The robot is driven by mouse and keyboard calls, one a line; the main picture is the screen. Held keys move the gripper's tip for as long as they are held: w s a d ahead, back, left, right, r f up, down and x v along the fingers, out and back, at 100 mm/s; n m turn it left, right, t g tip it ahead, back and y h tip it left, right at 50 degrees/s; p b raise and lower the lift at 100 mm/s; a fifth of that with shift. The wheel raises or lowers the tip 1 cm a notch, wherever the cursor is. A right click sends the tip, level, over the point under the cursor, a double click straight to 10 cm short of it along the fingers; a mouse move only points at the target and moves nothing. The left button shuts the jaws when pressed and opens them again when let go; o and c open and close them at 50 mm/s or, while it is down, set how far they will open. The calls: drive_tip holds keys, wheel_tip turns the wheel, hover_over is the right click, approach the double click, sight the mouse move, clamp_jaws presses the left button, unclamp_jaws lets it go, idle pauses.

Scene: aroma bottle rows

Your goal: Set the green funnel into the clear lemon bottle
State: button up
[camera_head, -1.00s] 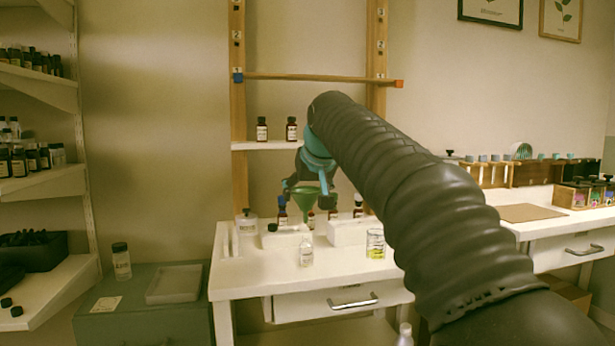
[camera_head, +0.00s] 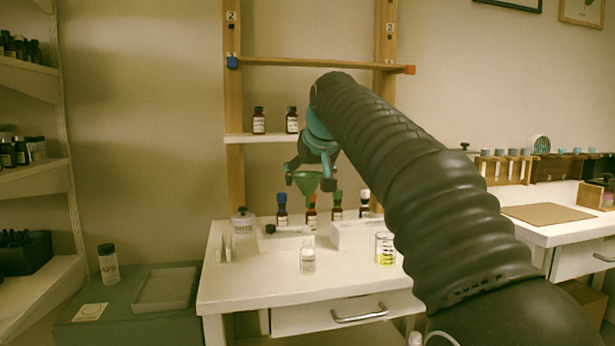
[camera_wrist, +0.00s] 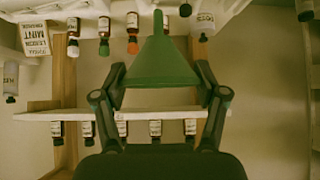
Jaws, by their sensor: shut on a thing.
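My gripper (camera_head: 309,178) is shut on the green funnel (camera_head: 308,182) and holds it in the air above the white table, wide mouth up. In the wrist view the funnel (camera_wrist: 162,58) sits between both fingers (camera_wrist: 161,88), its narrow end toward the top of the picture. A small clear bottle (camera_head: 307,258) with a pale label stands upright on the table, below the funnel in the picture and apart from it. Its label is too small to read.
A white jar (camera_head: 243,223) is at the left. The table front (camera_head: 250,292) is clear.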

sight(308, 201)
drive_tip(key=shift+f+b, duration=2.15)
drive_tip(key=shift+f, duration=0.75)
drive_tip(key=shift+f+b, duration=1.3)
drive_tip(key=shift+f, duration=1.2)
idle(0.3)
drive_tip(key=o, duration=1)
drive_tip(key=shift+r, duration=0.15)
drive_tip(key=v, duration=1.2)
